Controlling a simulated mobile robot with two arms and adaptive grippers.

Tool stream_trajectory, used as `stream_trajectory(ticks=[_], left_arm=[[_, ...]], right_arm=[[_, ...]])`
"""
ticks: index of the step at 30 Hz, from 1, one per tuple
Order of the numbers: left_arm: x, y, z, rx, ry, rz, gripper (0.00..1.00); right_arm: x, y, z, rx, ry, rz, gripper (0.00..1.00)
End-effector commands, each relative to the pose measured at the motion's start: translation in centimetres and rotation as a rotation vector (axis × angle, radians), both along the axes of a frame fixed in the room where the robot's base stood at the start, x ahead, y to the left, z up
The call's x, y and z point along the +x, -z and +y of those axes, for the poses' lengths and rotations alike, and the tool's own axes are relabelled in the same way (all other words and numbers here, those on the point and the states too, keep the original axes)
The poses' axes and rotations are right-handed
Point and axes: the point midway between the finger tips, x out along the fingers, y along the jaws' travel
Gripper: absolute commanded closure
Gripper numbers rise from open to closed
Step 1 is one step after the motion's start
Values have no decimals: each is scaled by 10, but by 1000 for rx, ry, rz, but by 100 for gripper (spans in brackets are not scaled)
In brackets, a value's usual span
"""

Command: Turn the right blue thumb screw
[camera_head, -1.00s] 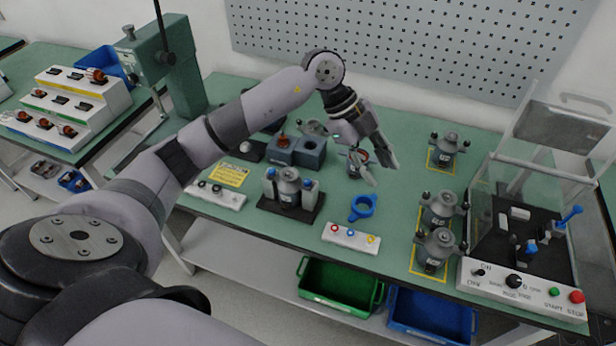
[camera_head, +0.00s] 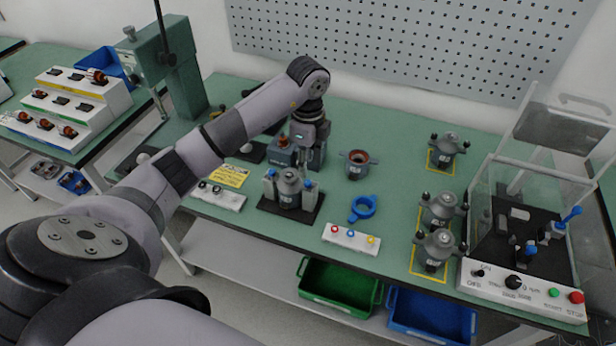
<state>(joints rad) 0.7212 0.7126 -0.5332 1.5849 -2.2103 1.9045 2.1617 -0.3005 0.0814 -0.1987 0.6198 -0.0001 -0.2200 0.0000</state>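A grey stator housing (camera_head: 289,190) stands upright in a black fixture (camera_head: 275,207) near the front middle of the table. A blue thumb screw (camera_head: 270,173) is on its left side, and the right blue thumb screw (camera_head: 307,184) is on its right side. My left gripper (camera_head: 308,168) points down just behind and above the right screw. Its fingertips are small and partly merge with the blocks behind, so I cannot tell their opening or whether they touch the screw. My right gripper is not in view.
A blue ring tool (camera_head: 362,208) and a white button box (camera_head: 351,238) lie to the right of the fixture. An open housing (camera_head: 356,164) stands behind the ring. Several housings stand on yellow-marked spots further right, beside the test station (camera_head: 520,285).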

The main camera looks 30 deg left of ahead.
Motion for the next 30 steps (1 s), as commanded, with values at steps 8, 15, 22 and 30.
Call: stream_trajectory(ticks=[8, 15, 22, 30], left_arm=[[-1, 49, -1, -1, -1, 3, 64], [0, 66, 0, 0, 1, 0, 64], [0, 67, 0, 0, 1, -1, 64], [0, 67, 0, 0, 1, -1, 80]], right_arm=[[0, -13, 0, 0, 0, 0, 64], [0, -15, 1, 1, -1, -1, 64], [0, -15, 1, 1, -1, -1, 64], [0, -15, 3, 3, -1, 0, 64]])
